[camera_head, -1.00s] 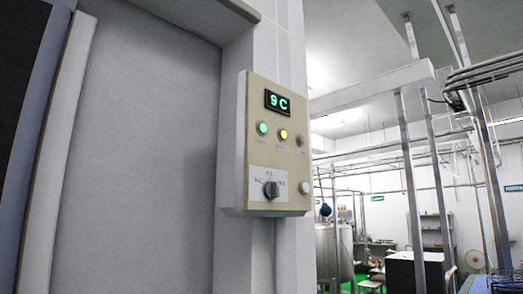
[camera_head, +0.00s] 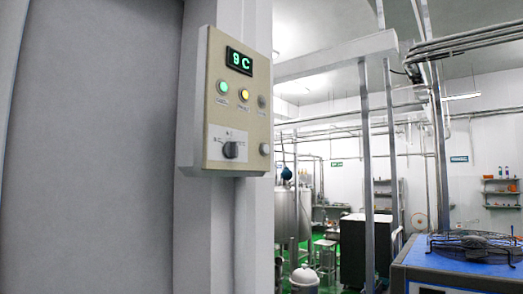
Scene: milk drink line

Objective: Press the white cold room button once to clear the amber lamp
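The beige cold room control panel (camera_head: 214,120) is fixed to the wall left of centre. Its display (camera_head: 240,62) reads "9 C" in green. Below it the green lamp (camera_head: 223,87) and the amber lamp (camera_head: 244,93) both look lit, and a grey round lamp (camera_head: 262,102) sits to their right. A dark rotary knob (camera_head: 231,150) is on a white plate at the lower left of the panel. The white button (camera_head: 265,149) is at the panel's lower right, with nothing touching it. My gripper is not in view.
A large grey door (camera_head: 95,150) fills the left side. A blue machine (camera_head: 450,265) with a black fan guard stands at the lower right. A steel tank (camera_head: 294,212), a black cabinet (camera_head: 356,250) and upright posts stand behind, on a green floor.

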